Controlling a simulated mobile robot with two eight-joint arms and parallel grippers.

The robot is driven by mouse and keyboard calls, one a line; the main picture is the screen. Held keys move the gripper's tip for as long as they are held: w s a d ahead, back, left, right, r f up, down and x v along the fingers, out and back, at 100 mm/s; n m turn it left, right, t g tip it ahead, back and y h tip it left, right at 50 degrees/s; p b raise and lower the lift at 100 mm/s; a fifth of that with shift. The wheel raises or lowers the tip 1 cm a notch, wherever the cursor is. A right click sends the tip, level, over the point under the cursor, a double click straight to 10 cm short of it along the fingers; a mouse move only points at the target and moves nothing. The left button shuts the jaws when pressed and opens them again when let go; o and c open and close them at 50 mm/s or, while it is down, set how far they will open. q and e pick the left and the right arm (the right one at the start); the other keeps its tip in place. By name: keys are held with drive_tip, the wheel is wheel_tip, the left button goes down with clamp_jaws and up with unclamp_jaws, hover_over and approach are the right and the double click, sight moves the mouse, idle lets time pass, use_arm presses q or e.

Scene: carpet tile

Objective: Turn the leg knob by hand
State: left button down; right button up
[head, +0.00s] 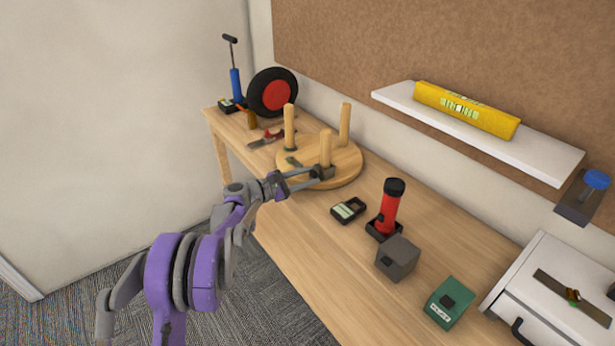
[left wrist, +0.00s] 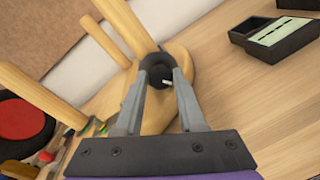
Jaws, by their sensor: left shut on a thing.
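An upturned round wooden stool (head: 352,170) rests on the workbench with its legs pointing up. The nearest leg (head: 325,146) has a dark knob at its base, largely behind my fingers in the head view. In the left wrist view the black round knob (left wrist: 158,66) sits between my fingertips, at the foot of a leg (left wrist: 122,22). My left gripper (head: 312,175) reaches in from the left and is shut on the knob; it also shows in the left wrist view (left wrist: 161,82). My right gripper is in neither view.
A black-green device (head: 348,209), a red flashlight (head: 390,207), a grey box (head: 397,258) and a green box (head: 449,302) stand to the right. A wheel (head: 272,93) and a blue pump (head: 235,85) are behind the stool.

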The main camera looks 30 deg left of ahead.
use_arm(q)
drive_tip(key=shift+f, duration=0.1)
drive_tip(key=c, duration=0.5)
unclamp_jaws()
drive_tip(key=shift+s, duration=0.15)
drive_tip(key=v, duration=1)
drive_tip(key=shift+s+a, duration=0.15)
drive_tip(key=shift+s, duration=0.1)
